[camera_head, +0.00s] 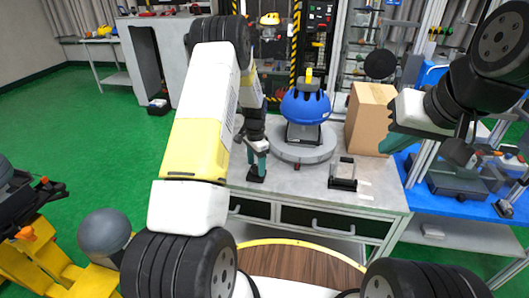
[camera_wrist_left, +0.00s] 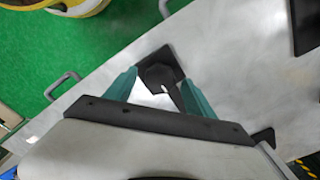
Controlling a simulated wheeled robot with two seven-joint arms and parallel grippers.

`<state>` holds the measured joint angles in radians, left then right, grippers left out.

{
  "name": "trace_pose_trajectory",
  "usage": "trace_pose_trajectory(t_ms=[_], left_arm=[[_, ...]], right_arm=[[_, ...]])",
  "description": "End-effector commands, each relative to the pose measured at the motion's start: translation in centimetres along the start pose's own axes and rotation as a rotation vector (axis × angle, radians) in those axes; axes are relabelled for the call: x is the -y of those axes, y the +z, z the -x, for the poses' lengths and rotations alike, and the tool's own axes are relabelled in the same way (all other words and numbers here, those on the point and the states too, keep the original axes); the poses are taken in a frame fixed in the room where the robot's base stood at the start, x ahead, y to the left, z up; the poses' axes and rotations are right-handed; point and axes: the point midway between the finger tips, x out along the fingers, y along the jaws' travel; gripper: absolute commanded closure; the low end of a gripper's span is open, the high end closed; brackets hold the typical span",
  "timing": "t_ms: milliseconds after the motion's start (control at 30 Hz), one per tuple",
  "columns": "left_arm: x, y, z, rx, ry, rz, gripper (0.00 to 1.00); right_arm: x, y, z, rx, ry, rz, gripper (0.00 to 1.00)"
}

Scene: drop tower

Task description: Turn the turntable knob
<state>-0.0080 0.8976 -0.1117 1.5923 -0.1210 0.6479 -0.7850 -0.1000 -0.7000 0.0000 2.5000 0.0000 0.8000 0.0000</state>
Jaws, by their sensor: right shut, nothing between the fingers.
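A black knob on a square black base (camera_head: 257,178) sits on the table left of the turntable; it also shows in the left wrist view (camera_wrist_left: 160,74). The grey round turntable (camera_head: 302,153) carries a blue helmet (camera_head: 305,106) on a dark stand. My left gripper (camera_head: 257,150) points down over the knob. In the left wrist view its teal fingers (camera_wrist_left: 160,84) are spread, one on each side of the knob; I cannot tell whether they touch it. My right gripper (camera_head: 393,142) is shut and empty, above the table's right side by the box.
A cardboard box (camera_head: 370,118) stands on the right of the grey table (camera_head: 315,192). A black-framed stand (camera_head: 343,174) sits near the front edge. A blue bench (camera_head: 450,201) with tools adjoins on the right. The green floor (camera_head: 80,130) on the left is open.

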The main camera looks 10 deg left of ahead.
Motion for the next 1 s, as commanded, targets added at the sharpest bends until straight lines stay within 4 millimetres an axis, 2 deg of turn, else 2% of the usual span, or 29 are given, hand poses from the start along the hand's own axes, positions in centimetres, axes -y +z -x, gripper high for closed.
trace_pose_trajectory(t_ms=[367, 700, 833, 1000], left_arm=[[0.0, -0.1, 0.5, -0.001, -0.001, 0.000, 0.36], [0.0, -0.1, 6.0, -0.003, -0.001, 0.001, 0.36], [0.0, -0.1, 7.3, -0.001, 0.000, 0.001, 0.36], [0.0, 0.0, 7.8, 0.000, 0.000, 0.000, 0.36]], right_arm=[[0.0, 0.0, 0.0, 0.000, 0.000, 0.000, 1.00], [0.0, 0.0, 0.0, 0.000, 0.000, 0.000, 1.00], [0.0, 0.0, 0.0, 0.000, 0.000, 0.000, 1.00], [0.0, 0.0, 0.0, 0.000, 0.000, 0.000, 1.00]])
